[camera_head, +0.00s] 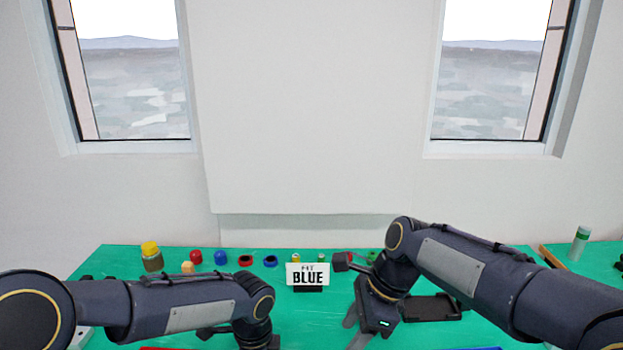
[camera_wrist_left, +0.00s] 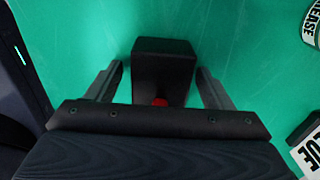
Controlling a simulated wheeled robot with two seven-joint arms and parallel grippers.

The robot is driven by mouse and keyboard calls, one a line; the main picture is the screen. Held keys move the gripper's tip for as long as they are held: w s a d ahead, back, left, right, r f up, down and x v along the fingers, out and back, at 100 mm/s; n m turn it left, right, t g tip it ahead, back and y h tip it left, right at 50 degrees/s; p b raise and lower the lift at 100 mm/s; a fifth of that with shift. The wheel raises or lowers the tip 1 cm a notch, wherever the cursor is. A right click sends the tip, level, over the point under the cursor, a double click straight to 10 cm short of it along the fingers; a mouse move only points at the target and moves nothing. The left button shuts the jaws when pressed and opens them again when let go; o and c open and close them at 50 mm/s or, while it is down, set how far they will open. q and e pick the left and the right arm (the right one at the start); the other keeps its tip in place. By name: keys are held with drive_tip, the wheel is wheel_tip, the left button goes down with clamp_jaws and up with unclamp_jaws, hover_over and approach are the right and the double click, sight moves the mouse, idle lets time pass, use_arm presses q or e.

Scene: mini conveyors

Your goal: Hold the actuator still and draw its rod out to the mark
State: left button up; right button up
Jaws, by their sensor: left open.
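A black block (camera_wrist_left: 164,66), which looks like the actuator body, lies on the green top in the left wrist view. A small red part (camera_wrist_left: 160,102) shows at its near end. My left gripper (camera_wrist_left: 160,72) is open, with one finger on each side of the block and green showing in the gaps. In the head view my left arm hides the block and the left fingertips. My right gripper (camera_head: 352,328) points down with its fingers apart over the green table, and I see nothing between them. I cannot make out the rod or the mark.
A sign reading BLUE (camera_head: 307,274) stands at the middle of the green table (camera_head: 318,310). Several small coloured pieces and a yellow-lidded jar (camera_head: 151,256) line the back. A black tray (camera_head: 430,308) lies right of my right gripper. A green-capped bottle (camera_head: 579,243) stands at far right.

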use_arm(q)
drive_tip(key=shift+r, duration=0.1)
wheel_tip(320, 180, up, 12)
drive_tip(key=f, duration=0.1)
drive_tip(key=s+a+r+n, duration=0.3)
drive_tip(key=s+a, duration=0.1)
drive_tip(key=a, duration=0.1)
drive_tip(key=s+a+f+n+t+h, duration=0.1)
drive_tip(key=s+a+n+t+h, duration=0.1)
drive_tip(key=s+n, duration=0.6)
drive_tip(key=s+a+f+n+t+h+p, duration=0.1)
drive_tip(key=s+a+f+n+t, duration=0.1)
drive_tip(key=s+n, duration=0.6)
drive_tip(key=shift+s+a+f+n+t+h, duration=0.25)
drive_tip(key=shift+s+a+n+t+h, duration=0.2)
drive_tip(key=shift+a+t, duration=0.5)
use_arm(e)
drive_tip(key=s+d+f+n+t, duration=0.1)
drive_tip(key=s+d+n+t, duration=0.1)
drive_tip(key=s+d+n, duration=0.4)
drive_tip(key=s+d+n+t, duration=0.3)
drive_tip(key=s+d+n, duration=0.3)
drive_tip(key=s+n, duration=0.4)
drive_tip(key=s, duration=0.4)
drive_tip(key=shift+s+f+n+t+h, duration=0.2)
drive_tip(key=shift+f+n+t+h, duration=0.1)
drive_tip(key=shift+f, duration=0.1)
use_arm(q)
drive_tip(key=shift+a, duration=0.15)
